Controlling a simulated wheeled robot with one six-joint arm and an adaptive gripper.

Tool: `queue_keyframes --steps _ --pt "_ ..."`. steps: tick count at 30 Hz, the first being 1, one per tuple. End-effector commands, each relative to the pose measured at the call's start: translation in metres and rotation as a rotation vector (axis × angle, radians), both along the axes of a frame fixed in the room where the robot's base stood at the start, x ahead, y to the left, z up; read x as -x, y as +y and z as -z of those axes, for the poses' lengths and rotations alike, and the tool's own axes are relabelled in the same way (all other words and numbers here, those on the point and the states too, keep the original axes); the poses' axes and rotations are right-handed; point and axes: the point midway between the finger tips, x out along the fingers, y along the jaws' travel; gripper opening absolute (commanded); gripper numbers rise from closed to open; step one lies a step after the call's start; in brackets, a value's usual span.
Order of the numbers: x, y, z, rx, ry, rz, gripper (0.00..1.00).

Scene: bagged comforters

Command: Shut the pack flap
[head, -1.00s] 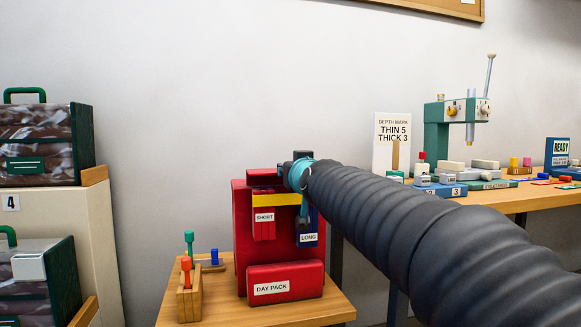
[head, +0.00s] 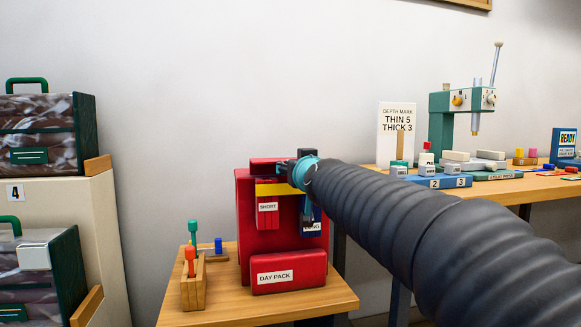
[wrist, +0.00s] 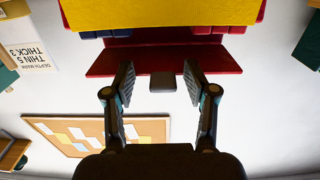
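The red day pack (head: 285,245) stands upright on a small wooden table, with a yellow band across its upper front. Its red flap (head: 268,163) shows at the top; its exact angle is hard to tell. My gripper is in front of the pack's upper right, partly hiding the blue LONG piece (head: 312,229). In the wrist view my gripper (wrist: 159,80) is open, its fingers well apart. The red flap panel (wrist: 130,62) spans beyond the fingertips, below the yellow band (wrist: 180,15). A small grey block (wrist: 162,82) sits between the fingers, apparently untouched.
The wooden table (head: 225,290) also holds a block with green and red handled tools (head: 192,285) left of the pack. Bagged comforters (head: 40,135) are stacked at far left. A workbench (head: 500,190) with a teal press stands at right behind my arm.

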Motion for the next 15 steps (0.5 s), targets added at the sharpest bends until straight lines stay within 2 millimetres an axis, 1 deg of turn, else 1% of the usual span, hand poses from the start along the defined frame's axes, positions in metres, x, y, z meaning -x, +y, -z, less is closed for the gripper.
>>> queue_keyframes --steps 11,15 --pt "0.0010 0.0000 -0.0035 -0.001 -0.006 0.000 0.54" --pt "0.0055 -0.0007 -0.0047 -0.001 -0.007 0.000 0.54"
